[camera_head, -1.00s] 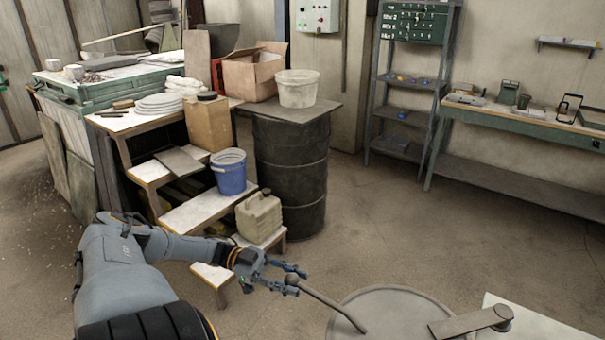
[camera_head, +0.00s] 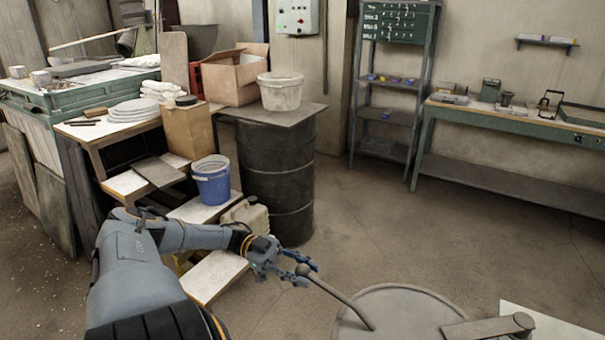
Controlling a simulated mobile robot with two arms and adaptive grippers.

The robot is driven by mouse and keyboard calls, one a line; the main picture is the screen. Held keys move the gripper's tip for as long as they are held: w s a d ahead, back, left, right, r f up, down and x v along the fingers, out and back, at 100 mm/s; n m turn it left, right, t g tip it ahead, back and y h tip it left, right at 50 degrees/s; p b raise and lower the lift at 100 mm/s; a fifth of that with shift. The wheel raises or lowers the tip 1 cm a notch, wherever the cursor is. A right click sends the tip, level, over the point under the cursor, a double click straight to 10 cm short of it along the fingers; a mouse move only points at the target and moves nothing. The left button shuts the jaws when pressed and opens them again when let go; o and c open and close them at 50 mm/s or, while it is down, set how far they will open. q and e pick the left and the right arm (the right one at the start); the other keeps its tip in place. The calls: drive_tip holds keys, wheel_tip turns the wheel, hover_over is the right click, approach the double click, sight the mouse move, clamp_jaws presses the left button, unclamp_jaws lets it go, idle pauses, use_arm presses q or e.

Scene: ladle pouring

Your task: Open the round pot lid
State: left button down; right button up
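The round grey pot lid (camera_head: 405,315) is at the bottom edge, right of centre, cut off by the frame. A thin dark rod handle (camera_head: 345,302) rises from it, slanting up and left to a round knob (camera_head: 303,270). My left gripper (camera_head: 306,273) reaches in from the left, with its fingers on either side of the knob. I cannot tell whether the fingers press on it. The lid lies flat; the pot beneath it is hidden below the frame. My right gripper is not in view.
A flat grey bar with a rounded end (camera_head: 485,327) lies at the lid's right, beside a pale flat surface (camera_head: 555,325). Beyond stand stepped shelves with a blue bucket (camera_head: 211,182), a black drum (camera_head: 277,180), and a green workbench (camera_head: 510,125). Open floor lies between.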

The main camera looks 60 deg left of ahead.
use_arm(q)
drive_tip(key=c, duration=0.9)
unclamp_jaws()
drive_tip(key=shift+a, duration=0.1)
drive_tip(key=shift+v, duration=3.7)
